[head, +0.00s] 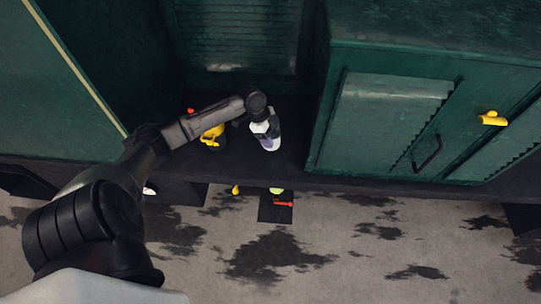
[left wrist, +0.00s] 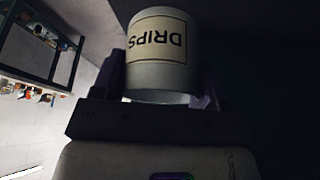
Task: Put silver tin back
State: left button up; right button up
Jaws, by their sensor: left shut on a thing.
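My left gripper (head: 264,126) reaches in from the left over a dark ledge (head: 290,165) in the recess between green cabinets. It is shut on a pale silver-white tin (head: 271,143). In the left wrist view the tin (left wrist: 158,52) sits between the purple fingers of the gripper (left wrist: 160,85), and its cream label reads "DRIPS" upside down. I cannot tell whether the tin touches the ledge. My right gripper is not in view.
A yellow object (head: 212,138) stands on the ledge left of the tin, partly behind my arm. A green cabinet (head: 385,115) with a yellow handle-like part (head: 493,118) bounds the right. Small items lie below the ledge near a dark step (head: 275,212).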

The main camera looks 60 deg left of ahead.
pick_arm(q)
jog(key=shift+w+a+r+m, duration=0.15)
jog(key=shift+a+m, duration=0.15)
jog(key=shift+m, duration=0.2)
notch_tip(320, 180, down, 6)
jog(key=shift+r, duration=0.1)
jog(key=shift+g, duration=0.3)
jog(key=shift+f, duration=2)
jog(key=shift+a, duration=0.1)
jog(key=shift+f, duration=0.1)
jog(key=o, duration=1)
